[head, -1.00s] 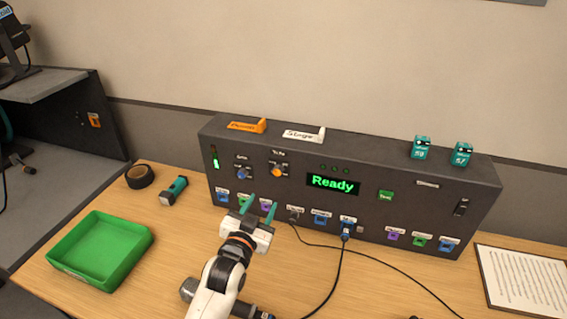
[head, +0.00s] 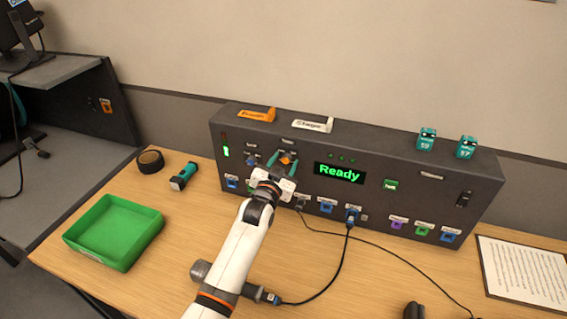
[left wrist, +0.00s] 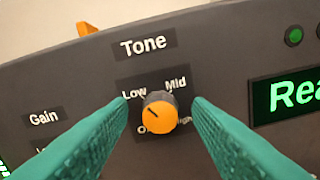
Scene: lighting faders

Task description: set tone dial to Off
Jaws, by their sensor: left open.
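The tone dial (left wrist: 160,112) is an orange knob with a dark side on the black panel, under the word "Tone". Its dark pointer mark points up and left, toward "Low". "Mid" is at upper right; "Off" at lower left and "High" at lower right are partly hidden by the knob. In the head view the dial (head: 287,159) shows between the fingertips. My left gripper (head: 282,160) is open, with its teal fingers on either side of the dial. In the left wrist view its fingers (left wrist: 160,108) stand apart from the knob, with gaps. My right gripper is out of view.
The panel (head: 400,175) also has a gain knob left of the tone dial, a green "Ready" display (head: 339,173) to the right, and sockets below with a plugged cable (head: 348,250). A green tray (head: 115,232), flashlight (head: 184,176) and tape roll (head: 150,161) are at left.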

